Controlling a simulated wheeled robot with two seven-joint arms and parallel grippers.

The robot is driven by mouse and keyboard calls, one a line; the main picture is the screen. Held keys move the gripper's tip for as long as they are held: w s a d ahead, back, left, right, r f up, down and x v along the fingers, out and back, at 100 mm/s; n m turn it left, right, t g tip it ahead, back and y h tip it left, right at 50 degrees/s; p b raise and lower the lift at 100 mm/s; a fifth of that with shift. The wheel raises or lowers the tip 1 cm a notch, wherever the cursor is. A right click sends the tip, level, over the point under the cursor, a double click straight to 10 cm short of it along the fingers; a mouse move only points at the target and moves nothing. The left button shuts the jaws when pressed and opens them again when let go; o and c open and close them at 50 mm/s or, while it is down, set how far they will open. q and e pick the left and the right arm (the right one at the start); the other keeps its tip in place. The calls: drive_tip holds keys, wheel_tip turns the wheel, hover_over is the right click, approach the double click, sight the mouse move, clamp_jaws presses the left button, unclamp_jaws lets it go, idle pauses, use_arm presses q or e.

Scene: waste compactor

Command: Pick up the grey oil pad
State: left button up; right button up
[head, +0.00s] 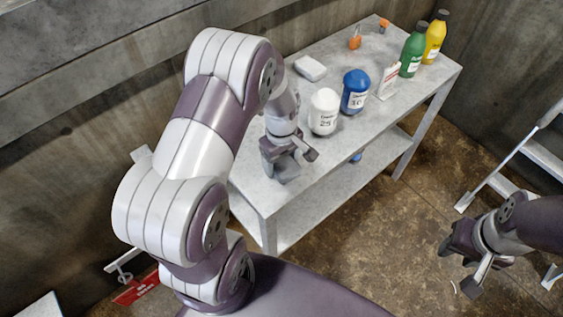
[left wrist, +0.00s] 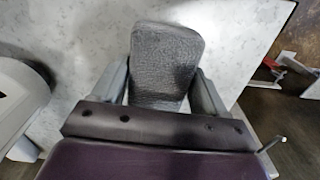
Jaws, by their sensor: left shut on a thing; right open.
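The grey oil pad (left wrist: 163,62) shows in the left wrist view as a dark grey, textured, rounded piece between my left gripper's two fingers (left wrist: 162,88). The pale table top is behind it. In the head view my left gripper (head: 286,160) is over the near end of the table (head: 262,193), shut on the pad (head: 284,170), which is partly hidden by the fingers. I cannot tell whether the pad touches the table. My right gripper (head: 470,270) is open and empty, over the floor at the lower right.
On the table stand a white bottle (head: 323,112), a blue bottle (head: 355,92), a white block (head: 310,68), a small sign (head: 389,80), a green bottle (head: 412,52), a yellow bottle (head: 434,38) and small orange items (head: 355,40). A ladder (head: 510,165) stands at right.

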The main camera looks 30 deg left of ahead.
sight(282, 160)
use_arm(q)
wheel_tip(282, 160, up, 4)
drive_tip(key=shift+w+r, duration=0.1)
drive_tip(key=s+d+r, duration=0.5)
drive_tip(key=d+r, duration=0.1)
drive_tip(key=d, duration=0.4)
drive_tip(key=shift+s+d+r+p, duration=0.2)
drive_tip(key=shift+d+r+p, duration=0.1)
drive_tip(key=shift+r, duration=0.1)
